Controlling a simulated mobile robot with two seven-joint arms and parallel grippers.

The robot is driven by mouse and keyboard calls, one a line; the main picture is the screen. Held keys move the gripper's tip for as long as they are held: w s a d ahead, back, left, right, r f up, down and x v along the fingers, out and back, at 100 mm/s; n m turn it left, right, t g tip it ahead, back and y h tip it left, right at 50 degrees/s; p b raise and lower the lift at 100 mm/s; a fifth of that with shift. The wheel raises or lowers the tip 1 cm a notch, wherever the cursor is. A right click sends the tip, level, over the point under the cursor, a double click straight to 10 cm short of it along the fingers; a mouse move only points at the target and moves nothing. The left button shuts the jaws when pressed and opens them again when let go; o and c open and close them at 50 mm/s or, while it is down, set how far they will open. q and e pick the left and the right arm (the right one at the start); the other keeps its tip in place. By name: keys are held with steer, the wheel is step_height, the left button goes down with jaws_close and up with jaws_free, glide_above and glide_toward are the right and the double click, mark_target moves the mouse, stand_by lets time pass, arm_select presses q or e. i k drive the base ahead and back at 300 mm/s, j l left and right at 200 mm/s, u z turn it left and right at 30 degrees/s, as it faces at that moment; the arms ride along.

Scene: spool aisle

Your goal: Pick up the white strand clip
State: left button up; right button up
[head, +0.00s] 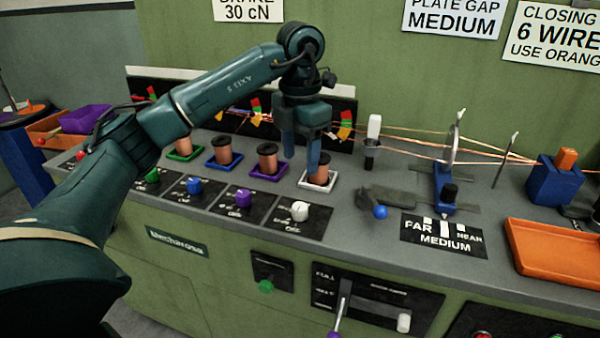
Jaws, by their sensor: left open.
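The white strand clip (374,126) appears to be the white upright block on top of a small dark holder (371,158), right of the spools and beside the copper strands. My left gripper (301,164) is open and points down, empty between its fingers. It is left of the clip and apart from it, just over or in front of the copper spool on the white tray (320,170). The exact depth between fingers and spool is hard to tell. My right gripper is not in view.
More copper spools stand left on purple (268,160), blue (224,151) and green trays. Copper strands run right past a round plate (453,140) on a blue stand. A blue-ended lever (380,212) sits in front of the clip. An orange tray (555,250) is at right.

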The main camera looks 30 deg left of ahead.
mark_target(374, 121)
steer(key=k, duration=1)
